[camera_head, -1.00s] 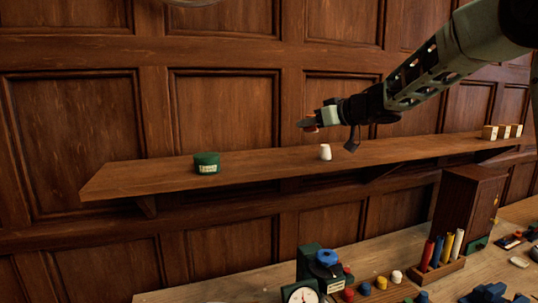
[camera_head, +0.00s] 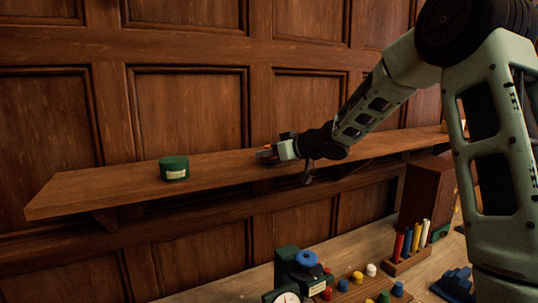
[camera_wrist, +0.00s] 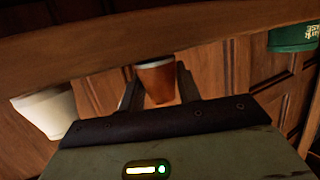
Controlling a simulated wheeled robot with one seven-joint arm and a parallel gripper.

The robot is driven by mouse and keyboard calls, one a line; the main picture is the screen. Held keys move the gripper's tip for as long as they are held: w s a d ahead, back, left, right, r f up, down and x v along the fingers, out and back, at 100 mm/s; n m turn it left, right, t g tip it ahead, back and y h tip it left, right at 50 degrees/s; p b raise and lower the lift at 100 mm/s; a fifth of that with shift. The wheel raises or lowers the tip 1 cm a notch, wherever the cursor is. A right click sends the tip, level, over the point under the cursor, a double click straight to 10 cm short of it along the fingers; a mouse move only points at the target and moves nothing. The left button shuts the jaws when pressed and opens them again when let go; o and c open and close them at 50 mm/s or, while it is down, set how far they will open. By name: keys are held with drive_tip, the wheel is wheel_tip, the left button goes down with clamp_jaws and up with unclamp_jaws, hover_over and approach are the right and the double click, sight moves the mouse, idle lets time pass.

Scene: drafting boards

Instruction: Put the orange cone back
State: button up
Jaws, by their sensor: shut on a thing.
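My gripper (camera_head: 268,153) is shut on the orange cone, just over the wooden shelf (camera_head: 110,188). In the wrist view, the orange cone (camera_wrist: 156,82) sits between the two dark fingers, its wider end toward the top of the picture. I cannot tell whether the cone touches the shelf.
A green tin (camera_head: 174,168) stands on the shelf to the left of my gripper. A white cup (camera_wrist: 46,112) shows at the left of the wrist view. Below, a bench holds a dark cabinet (camera_head: 426,190), coloured tubes (camera_head: 408,242) and several small pegs.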

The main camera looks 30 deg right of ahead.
drive_tip(key=shift+f, duration=0.2)
drive_tip(key=shift+f, duration=0.15)
drive_tip(key=o, duration=1)
drive_tip(key=shift+o, duration=0.2)
drive_tip(key=shift+r, duration=0.2)
drive_tip(key=b+v, duration=0.2)
drive_tip(key=v, duration=1)
drive_tip(key=shift+a+r, duration=0.1)
